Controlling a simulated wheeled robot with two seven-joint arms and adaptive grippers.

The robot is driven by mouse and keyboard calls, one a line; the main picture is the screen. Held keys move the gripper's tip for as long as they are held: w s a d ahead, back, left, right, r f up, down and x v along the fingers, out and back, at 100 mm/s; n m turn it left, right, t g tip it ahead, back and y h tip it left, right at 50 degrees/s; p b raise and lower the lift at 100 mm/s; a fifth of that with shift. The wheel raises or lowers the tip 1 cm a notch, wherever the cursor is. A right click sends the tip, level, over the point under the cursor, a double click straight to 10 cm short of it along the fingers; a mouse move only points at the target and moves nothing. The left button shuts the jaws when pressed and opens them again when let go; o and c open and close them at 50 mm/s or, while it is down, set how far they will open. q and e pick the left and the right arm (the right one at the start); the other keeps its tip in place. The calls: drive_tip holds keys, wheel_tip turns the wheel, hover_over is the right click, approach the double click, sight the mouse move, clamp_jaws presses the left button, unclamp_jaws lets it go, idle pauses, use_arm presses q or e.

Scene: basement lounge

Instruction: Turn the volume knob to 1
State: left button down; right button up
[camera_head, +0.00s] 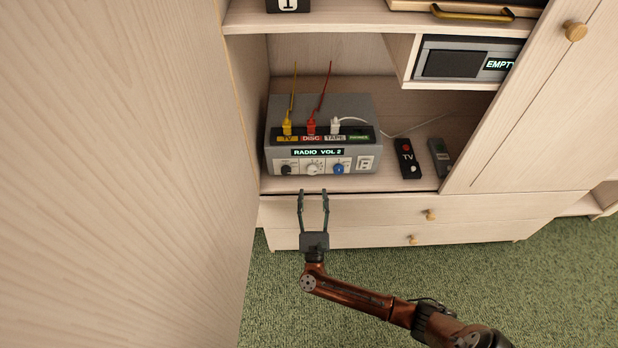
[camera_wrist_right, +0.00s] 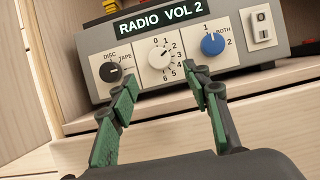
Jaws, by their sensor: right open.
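The grey amplifier box (camera_head: 350,108) stands on the cabinet shelf, its display reading "RADIO VOL 2". On its front, the white volume knob (camera_wrist_right: 162,55) sits in the middle of a dial marked 0 to 6; it also shows in the head view (camera_head: 312,169). A black knob (camera_wrist_right: 110,72) is to its left and a blue knob (camera_wrist_right: 212,44) to its right. My right gripper (camera_head: 313,194) is open and empty, in front of and below the volume knob, apart from it. In the wrist view its fingertips (camera_wrist_right: 160,80) flank the dial from below. My left gripper is not in view.
Yellow, red and white plugs (camera_head: 311,126) stand in the box's top. Two remotes (camera_head: 407,158) lie right of it on the shelf. A tall wooden panel (camera_head: 120,170) is close on the left. Another device (camera_head: 455,62) reading "EMPTY" sits in the upper right compartment.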

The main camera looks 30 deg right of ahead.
sight(312, 173)
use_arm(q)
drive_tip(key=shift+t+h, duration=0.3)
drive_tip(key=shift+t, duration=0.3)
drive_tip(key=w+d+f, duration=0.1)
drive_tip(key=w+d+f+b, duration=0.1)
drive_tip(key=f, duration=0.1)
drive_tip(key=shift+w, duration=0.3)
use_arm(e)
drive_tip(key=x, duration=0.7)
drive_tip(key=shift+c, duration=0.3)
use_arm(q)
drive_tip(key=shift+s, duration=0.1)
use_arm(e)
drive_tip(key=c, duration=1.1)
